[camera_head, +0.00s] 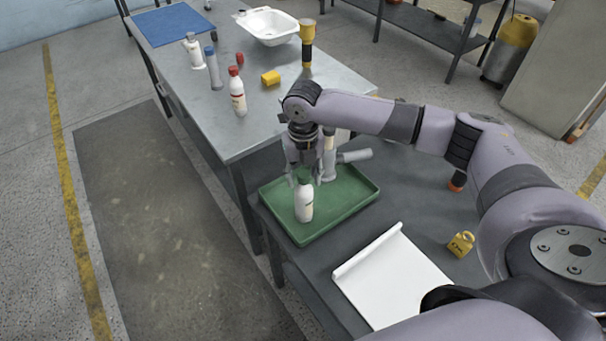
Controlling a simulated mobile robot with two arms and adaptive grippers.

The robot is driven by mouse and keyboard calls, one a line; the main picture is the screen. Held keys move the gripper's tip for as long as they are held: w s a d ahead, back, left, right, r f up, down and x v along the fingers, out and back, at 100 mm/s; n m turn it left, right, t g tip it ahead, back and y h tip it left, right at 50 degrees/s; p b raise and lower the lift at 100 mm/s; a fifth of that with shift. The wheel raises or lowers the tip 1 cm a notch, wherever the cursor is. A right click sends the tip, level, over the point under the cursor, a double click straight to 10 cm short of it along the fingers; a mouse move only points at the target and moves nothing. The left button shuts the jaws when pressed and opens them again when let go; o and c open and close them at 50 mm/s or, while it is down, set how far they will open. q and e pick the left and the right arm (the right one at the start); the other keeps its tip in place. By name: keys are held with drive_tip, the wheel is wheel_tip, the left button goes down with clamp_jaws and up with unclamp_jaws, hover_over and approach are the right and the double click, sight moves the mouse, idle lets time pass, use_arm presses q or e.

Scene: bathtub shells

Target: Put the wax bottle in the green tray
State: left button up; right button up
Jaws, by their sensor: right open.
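A white bottle with a green cap (304,203), which looks like the wax bottle, stands upright in the green tray (348,206), near its front left. My right gripper (304,178) is open, pointing down at the bottle's cap, with its fingers beside the top. Whether the fingers touch the cap cannot be told. Another white bottle (329,160) and a grey cylindrical item (354,156) show behind the gripper at the tray's back, partly hidden. My left gripper is not in view.
A white sheet or board (395,280) and a yellow weight (461,244) lie on the dark table. The tray's right part is clear.

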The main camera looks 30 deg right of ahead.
drive_tip(key=shift+r, duration=0.1)
wheel_tip(320, 180, up, 12)
drive_tip(key=b, duration=0.2)
idle(0.3)
idle(0.5)
